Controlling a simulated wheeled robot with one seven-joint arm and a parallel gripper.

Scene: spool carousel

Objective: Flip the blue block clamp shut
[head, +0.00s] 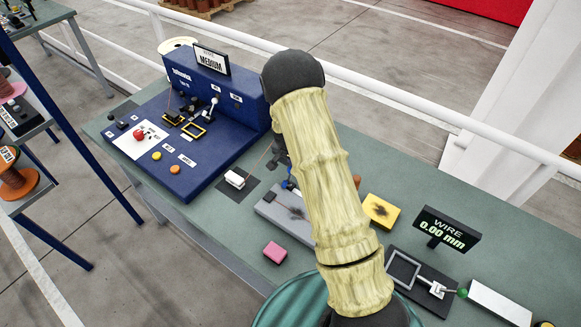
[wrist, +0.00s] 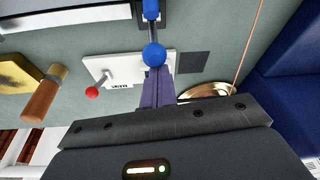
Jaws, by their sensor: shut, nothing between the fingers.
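The blue block clamp shows at the top of the wrist view as a blue block (wrist: 151,10) with a metal lever ending in a blue ball knob (wrist: 154,55). My gripper (wrist: 158,72) is shut and empty. Its fingertips appear right at the knob; I cannot tell whether they touch it. In the head view only a small blue bit of the clamp (head: 289,184) shows beside the long grey block (head: 285,212). My arm covers the rest there and most of my gripper. The lever's exact angle is hard to judge.
In the wrist view a red-knobbed lever (wrist: 92,92) on a white plate and a yellow block (wrist: 15,74) lie left. A copper wire (wrist: 252,40) runs at right. In the head view, a navy machine (head: 220,145) stands left; a pink block (head: 275,252) lies in front.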

